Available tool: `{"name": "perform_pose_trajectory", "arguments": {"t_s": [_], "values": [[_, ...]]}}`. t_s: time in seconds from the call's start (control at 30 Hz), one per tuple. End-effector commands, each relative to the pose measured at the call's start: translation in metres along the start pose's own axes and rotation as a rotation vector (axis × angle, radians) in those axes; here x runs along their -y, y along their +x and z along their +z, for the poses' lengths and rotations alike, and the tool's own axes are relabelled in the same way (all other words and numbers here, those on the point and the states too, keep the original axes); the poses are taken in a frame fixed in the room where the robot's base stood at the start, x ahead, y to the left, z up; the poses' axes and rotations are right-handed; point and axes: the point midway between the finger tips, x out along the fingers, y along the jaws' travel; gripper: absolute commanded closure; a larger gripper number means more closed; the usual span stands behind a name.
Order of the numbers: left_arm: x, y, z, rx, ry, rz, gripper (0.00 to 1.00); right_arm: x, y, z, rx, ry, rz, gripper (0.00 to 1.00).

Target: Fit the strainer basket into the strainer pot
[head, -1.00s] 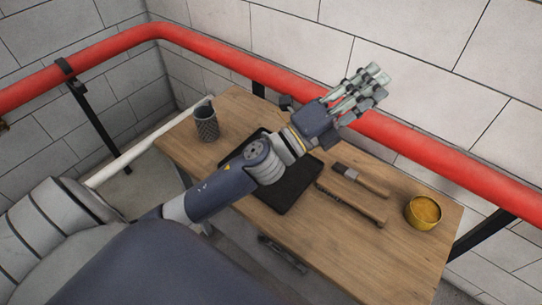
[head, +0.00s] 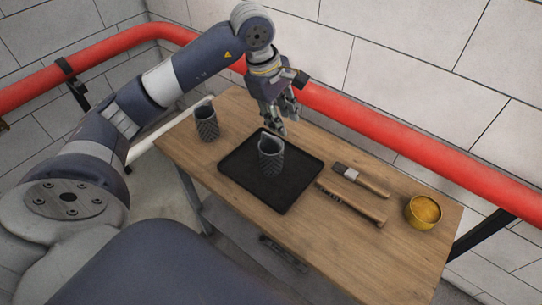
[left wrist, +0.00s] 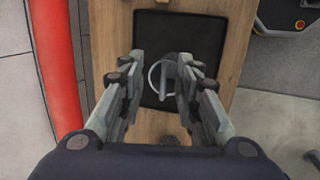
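My left gripper (head: 280,122) points down just above and behind the tray basket. In the left wrist view its fingers (left wrist: 156,72) are apart, with no grip visible. My right gripper is not in view.
The wooden table (head: 370,262) also holds a brush (head: 362,180), a wire brush (head: 350,203) and a yellow tin (head: 422,211). A red pipe (head: 400,140) runs behind the table, close to my left arm. The table's front right is clear.

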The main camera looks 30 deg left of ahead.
Motion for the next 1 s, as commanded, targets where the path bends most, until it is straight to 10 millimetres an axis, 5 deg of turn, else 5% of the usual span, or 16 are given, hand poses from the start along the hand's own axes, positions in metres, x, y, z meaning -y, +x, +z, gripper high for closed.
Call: {"name": "perform_pose_trajectory", "arguments": {"t_s": [0.1,0.2,1.0], "values": [[0.002,-0.012,-0.029,-0.106,-0.002,-0.021,0.69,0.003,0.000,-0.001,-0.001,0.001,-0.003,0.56],[0.004,-0.011,-0.038,-0.137,-0.003,-0.034,0.69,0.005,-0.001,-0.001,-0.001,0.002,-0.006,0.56],[0.009,0.082,-0.053,-0.135,-0.004,-0.035,0.69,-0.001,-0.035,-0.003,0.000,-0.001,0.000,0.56]]}}
